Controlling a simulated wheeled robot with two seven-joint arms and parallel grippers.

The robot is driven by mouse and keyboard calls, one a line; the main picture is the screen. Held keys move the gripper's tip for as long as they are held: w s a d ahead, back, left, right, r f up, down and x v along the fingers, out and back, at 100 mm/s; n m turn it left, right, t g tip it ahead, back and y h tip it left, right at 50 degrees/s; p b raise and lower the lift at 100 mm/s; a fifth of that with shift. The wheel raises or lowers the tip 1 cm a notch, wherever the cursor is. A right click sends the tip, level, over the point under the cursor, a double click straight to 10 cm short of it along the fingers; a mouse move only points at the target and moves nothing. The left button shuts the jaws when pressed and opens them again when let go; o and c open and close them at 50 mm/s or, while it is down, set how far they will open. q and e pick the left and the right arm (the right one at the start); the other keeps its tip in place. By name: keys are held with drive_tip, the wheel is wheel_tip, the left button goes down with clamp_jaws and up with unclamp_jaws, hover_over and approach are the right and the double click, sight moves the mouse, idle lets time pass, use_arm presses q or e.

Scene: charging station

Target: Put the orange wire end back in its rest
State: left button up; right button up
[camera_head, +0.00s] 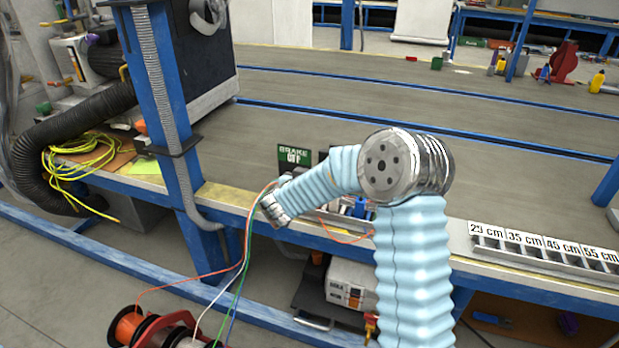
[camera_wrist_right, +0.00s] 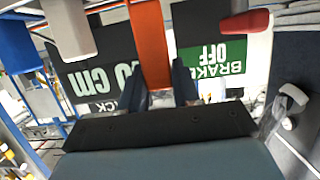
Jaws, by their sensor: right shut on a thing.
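My right gripper (camera_head: 274,210) is at the table's front edge in the head view, beside the upper ends of several coloured wires. In the right wrist view its two fingers (camera_wrist_right: 158,88) are closed around a broad orange piece, which I take to be the orange wire end (camera_wrist_right: 149,40). The orange wire (camera_head: 205,274) runs from the spool at lower left up towards this gripper. The head view is too small to show the wire end itself. I cannot make out its rest clearly. My left gripper is not in view.
Wire spools (camera_head: 150,328) stand at lower left. White and green wires (camera_head: 238,280) rise beside the orange one. A "BRAKE OFF" sign (camera_head: 294,155) stands just behind the gripper. A blue post (camera_head: 165,110) is to its left. A length-marked rack (camera_head: 540,250) lies at right.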

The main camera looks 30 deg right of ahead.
drive_tip(key=shift+p, duration=0.65)
idle(1.2)
drive_tip(key=shift+f+b, duration=1.3)
drive_tip(key=shift+f, duration=0.75)
drive_tip(key=o, duration=1.1)
drive_tip(key=shift+a, duration=0.1)
drive_tip(key=v, duration=1.3)
drive_tip(key=shift+s+a, duration=0.2)
drive_tip(key=shift+a, duration=0.05)
drive_tip(key=shift+r, duration=0.15)
